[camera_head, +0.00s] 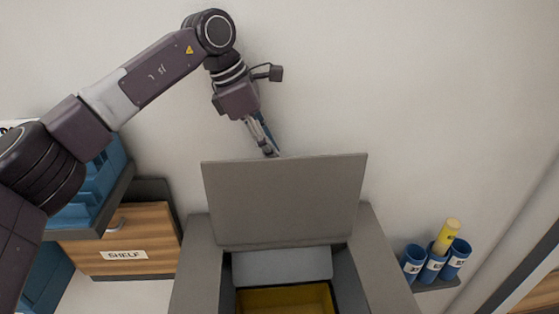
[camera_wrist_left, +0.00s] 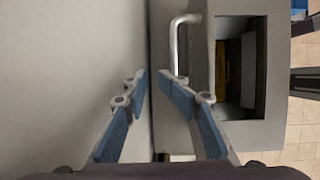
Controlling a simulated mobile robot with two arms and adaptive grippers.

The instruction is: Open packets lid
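The grey lid (camera_head: 284,200) of the packets box stands raised, tilted up behind the box opening. The grey box (camera_head: 205,262) is open on top, with a yellow interior (camera_head: 285,299) partly showing. In the left wrist view, a metal handle (camera_wrist_left: 180,45) sits on a grey panel beside the dark box opening (camera_wrist_left: 240,70). My left gripper (camera_head: 270,151) is at the far side of the lid's top edge, near the wall. Its fingers (camera_wrist_left: 152,76) are apart with a small gap and nothing seen held; contact with the lid is unclear. My right gripper is out of view.
A wooden drawer labelled SHELF (camera_head: 125,255) and a blue tray rack (camera_head: 100,185) are at left. Blue cups (camera_head: 436,262), one holding a yellow tube (camera_head: 446,236), stand on a small shelf at right. The wall (camera_head: 420,80) is close behind the lid.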

